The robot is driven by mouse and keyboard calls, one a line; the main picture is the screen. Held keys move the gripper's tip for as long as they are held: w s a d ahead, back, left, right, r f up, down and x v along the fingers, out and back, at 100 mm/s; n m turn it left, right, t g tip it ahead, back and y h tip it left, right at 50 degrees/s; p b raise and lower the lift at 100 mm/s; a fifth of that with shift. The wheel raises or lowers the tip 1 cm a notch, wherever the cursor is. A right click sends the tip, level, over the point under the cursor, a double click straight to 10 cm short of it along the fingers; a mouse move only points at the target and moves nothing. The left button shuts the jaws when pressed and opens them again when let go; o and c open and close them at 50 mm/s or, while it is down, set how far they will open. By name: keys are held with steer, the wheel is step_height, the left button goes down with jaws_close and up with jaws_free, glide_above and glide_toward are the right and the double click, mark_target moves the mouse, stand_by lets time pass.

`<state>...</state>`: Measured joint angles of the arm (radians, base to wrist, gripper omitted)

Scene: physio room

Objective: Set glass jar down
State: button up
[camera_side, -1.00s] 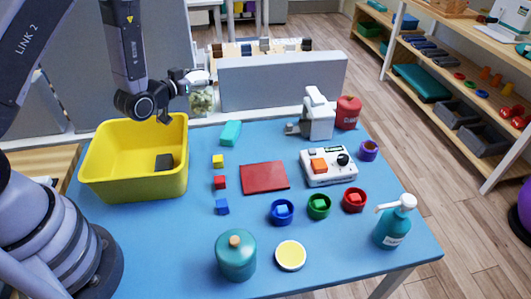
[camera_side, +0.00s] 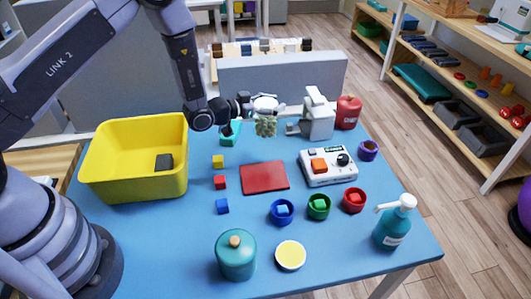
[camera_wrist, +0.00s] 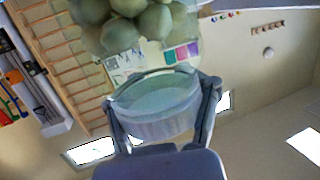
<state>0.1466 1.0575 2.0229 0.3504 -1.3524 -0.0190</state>
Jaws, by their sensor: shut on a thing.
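My gripper (camera_side: 252,103) is shut on the glass jar (camera_side: 265,125) and holds it in the air above the back part of the blue table (camera_side: 330,245), left of the white dispenser-like device. The jar is clear with green round contents. In the wrist view, the jar's clear round end (camera_wrist: 155,105) sits between the two fingers (camera_wrist: 163,112), and the green contents fill the far part. The red mat (camera_side: 265,177) lies flat and bare on the table, in front of the held jar.
A yellow bin (camera_side: 100,165) with a dark block stands at left. Small cubes, a teal block (camera_side: 230,133), a white device (camera_side: 319,117), a control box (camera_side: 328,166), colored cups, a teal canister (camera_side: 236,258) and a pump bottle (camera_side: 394,225) surround the mat.

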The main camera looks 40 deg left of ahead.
steer(key=shift+w+d+f, duration=0.2)
steer(key=shift+w+f, duration=0.6)
steer(key=shift+f, duration=0.65)
steer(key=shift+w+d+f, duration=0.25)
steer(key=shift+w+f, duration=0.55)
steer(key=shift+f, duration=0.7)
steer(key=shift+w+d+f, duration=0.2)
steer(key=shift+w+f, duration=0.6)
steer(key=shift+f, duration=0.65)
steer(key=shift+f, duration=0.1)
steer(key=o, duration=1.4)
steer(key=shift+f, duration=0.1)
